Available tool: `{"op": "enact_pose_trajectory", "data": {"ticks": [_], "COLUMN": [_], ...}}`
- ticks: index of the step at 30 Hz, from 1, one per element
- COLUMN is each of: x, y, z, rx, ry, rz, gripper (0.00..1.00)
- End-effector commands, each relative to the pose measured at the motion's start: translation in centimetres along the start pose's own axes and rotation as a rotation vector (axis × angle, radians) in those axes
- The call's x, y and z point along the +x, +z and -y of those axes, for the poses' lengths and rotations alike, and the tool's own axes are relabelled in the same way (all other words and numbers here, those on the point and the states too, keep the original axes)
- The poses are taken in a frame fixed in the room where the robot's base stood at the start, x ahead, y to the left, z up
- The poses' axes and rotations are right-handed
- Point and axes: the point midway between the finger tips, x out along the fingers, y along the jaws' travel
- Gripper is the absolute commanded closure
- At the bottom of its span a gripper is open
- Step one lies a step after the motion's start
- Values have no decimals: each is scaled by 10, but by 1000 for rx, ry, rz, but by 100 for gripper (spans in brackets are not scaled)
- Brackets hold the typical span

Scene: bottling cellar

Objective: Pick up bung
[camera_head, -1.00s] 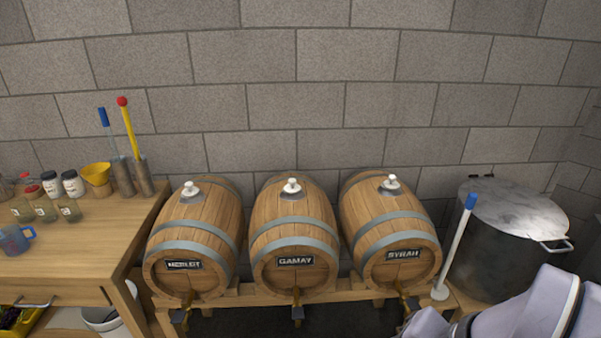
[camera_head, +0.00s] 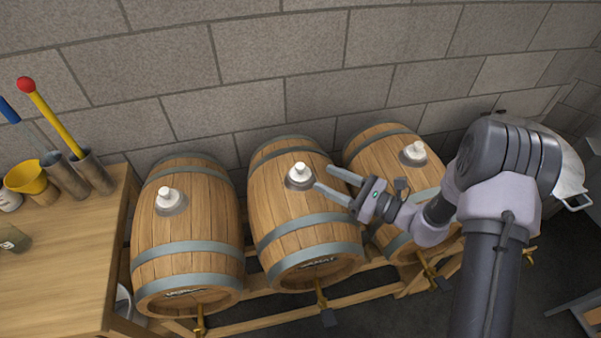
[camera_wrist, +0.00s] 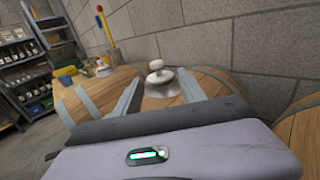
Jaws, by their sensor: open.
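Three white bungs sit upright on the tops of three barrels: one on the left barrel (camera_head: 165,195), one on the middle barrel (camera_head: 301,170) and one on the right barrel (camera_head: 415,150). My gripper (camera_head: 331,182) is open and empty, just right of the middle bung, with its fingers pointing left toward it. In the wrist view the middle bung (camera_wrist: 158,68) shows ahead, between and beyond the two fingertips (camera_wrist: 158,85). It does not appear gripped.
The left barrel (camera_head: 190,245), middle barrel (camera_head: 290,208) and right barrel (camera_head: 375,150) rest on a wooden rack (camera_head: 350,298). A wooden table (camera_head: 60,285) with a yellow funnel (camera_head: 28,178) stands at left. A block wall (camera_head: 250,60) is close behind.

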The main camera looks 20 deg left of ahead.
Motion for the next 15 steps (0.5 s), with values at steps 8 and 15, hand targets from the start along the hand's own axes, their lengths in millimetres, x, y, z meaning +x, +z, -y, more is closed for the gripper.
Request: {"op": "enact_pose_trajectory", "data": {"ticks": [8,15], "x": [44,84], "y": [2,8], "z": [-3,-7], "rx": [-3,-1], "ry": [4,3], "rz": [0,-1], "gripper": [52,52]}}
